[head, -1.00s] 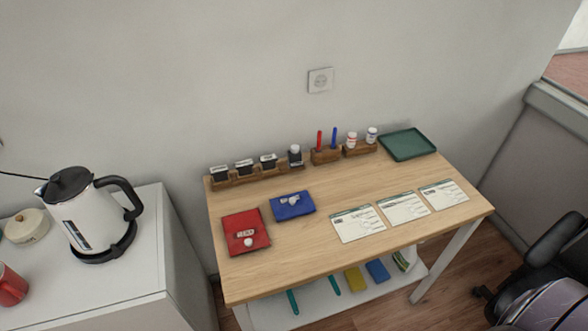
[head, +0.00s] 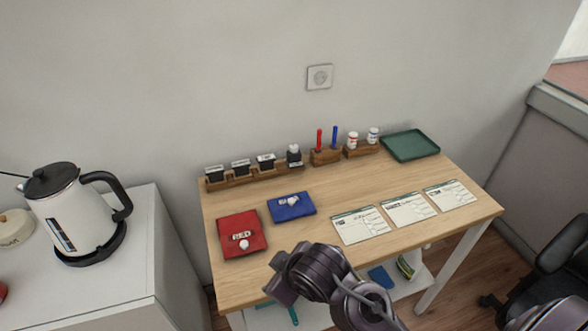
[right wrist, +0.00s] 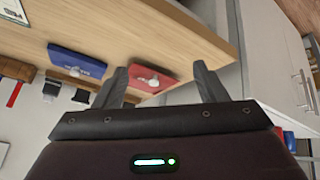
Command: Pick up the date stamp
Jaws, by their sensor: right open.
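A wooden rack (head: 238,182) along the table's back edge holds a row of dark stamps with pale labels, among them a left one (head: 214,174), a middle one (head: 240,167) and another (head: 265,161). At the row's right end stands a differently shaped dark stamp with a pale round top (head: 294,155). The labels are too small to read, so I cannot tell which is the date stamp. My right gripper (head: 275,286) is above the table's front edge, well short of the rack. The right wrist view shows its fingers (right wrist: 160,82) apart and empty. My left gripper is out of view.
A red pad (head: 240,222) and a blue pad (head: 279,212) lie between gripper and rack. Printed forms (head: 408,208) lie to the right. A pen holder (head: 326,157), small bottles (head: 352,140) and a green tray (head: 409,137) stand behind. A kettle (head: 75,215) stands left.

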